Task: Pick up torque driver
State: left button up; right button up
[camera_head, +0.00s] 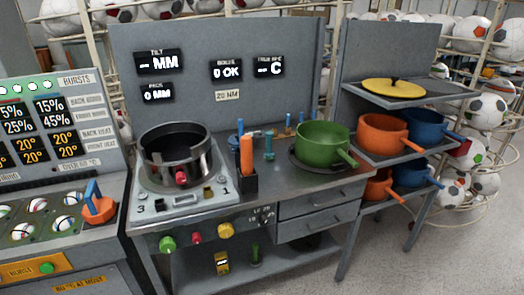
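An upright tool with a thick orange handle (246,156) stands in a black holder (244,186) near the front edge of the workbench; it looks like the torque driver, but I cannot be sure. Its lower end is hidden inside the holder. A thin blue part (240,128) rises just behind the handle. Neither of my grippers is in view.
A dark ring-shaped pot (176,152) sits on a grey fixture left of the holder. A green pot (322,143) stands to the right. Small blue and teal tools (268,146) stand behind. Shelves hold orange pots (382,134) at right.

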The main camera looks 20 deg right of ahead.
aim_at(247, 148)
jog(key=z, duration=0.25)
jog(key=i, duration=1.2)
jog(key=u, duration=0.35)
